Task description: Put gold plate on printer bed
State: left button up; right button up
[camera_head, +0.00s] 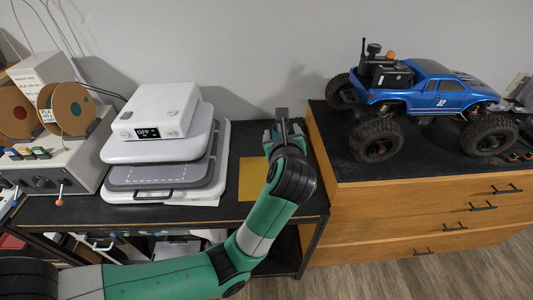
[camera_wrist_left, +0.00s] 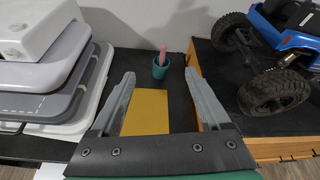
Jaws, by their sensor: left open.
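The gold plate (camera_head: 251,179) lies flat on the dark table top, right of the white layered machine. My green left arm reaches over from the front and hides part of it. My left gripper (camera_head: 283,128) is open and empty. In the left wrist view the gold plate (camera_wrist_left: 148,110) shows between and beneath the spread fingers (camera_wrist_left: 159,76); I cannot tell the exact height above it. The grey bed with a dashed outline (camera_head: 155,175), which looks like the printer bed, lies under the machine's raised white lid (camera_head: 150,149). My right gripper is out of view.
A teal cup (camera_wrist_left: 160,70) with a pink item stands behind the plate. A wooden cabinet (camera_head: 420,195) with a blue truck (camera_head: 435,90) stands at the right, its top above the dark table. Spools (camera_head: 72,108) and a control box (camera_head: 50,165) stand left.

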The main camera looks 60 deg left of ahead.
pick_arm(q)
jog(key=s+d+f+m+g+h, duration=0.1)
jog(key=s+d+f+g+h, duration=0.2)
jog(key=f, duration=0.7)
jog(key=s+d+f+m+g+h, duration=0.1)
jog(key=d+f+h, duration=0.3)
jog(key=f, duration=0.7)
jog(key=shift+g+h, duration=0.3)
jog(key=shift+h, duration=0.2)
jog(key=a+f, duration=0.2)
jog(key=f, duration=0.1)
jog(key=a+f, duration=0.3)
jog(key=f, duration=0.1)
jog(key=a+f+p, duration=0.1)
jog(key=a+f, duration=0.1)
jog(key=f, duration=0.2)
jog(key=shift+w+a, duration=0.25)
jog(key=shift+w, duration=0.15)
jog(key=shift+r, duration=0.1)
grip_shut()
